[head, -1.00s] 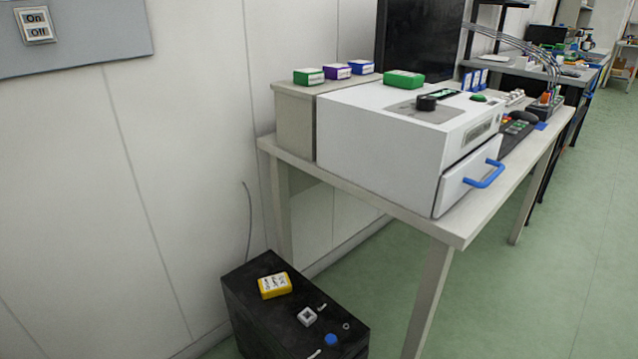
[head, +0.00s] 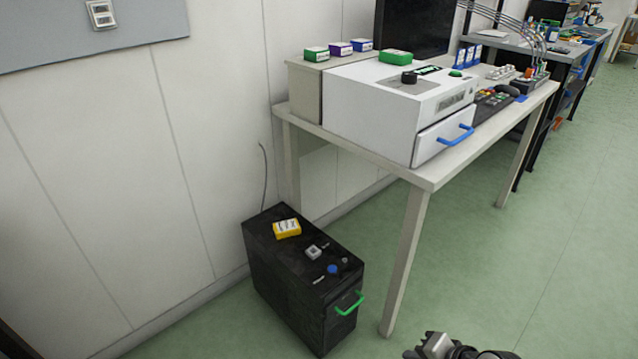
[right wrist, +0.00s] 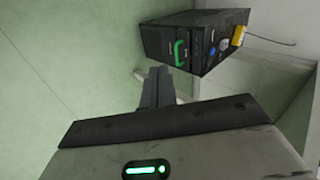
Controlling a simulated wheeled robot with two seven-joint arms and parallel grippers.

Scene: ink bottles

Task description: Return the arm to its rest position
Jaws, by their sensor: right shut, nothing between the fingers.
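My right gripper (head: 436,345) shows at the bottom edge of the head view, right of centre, in front of the table and over the green floor. Part of it is cut off by the frame edge. In the right wrist view its fingers (right wrist: 157,88) are together with nothing between them, apart from the black cabinet. My left gripper is in neither view.
A black cabinet (head: 290,285) with a green handle stands on the floor by the wall; a yellow box (head: 287,229) lies on it. A table (head: 420,178) carries a white machine (head: 375,120) with a blue drawer handle. Floor (head: 550,270) at right is clear.

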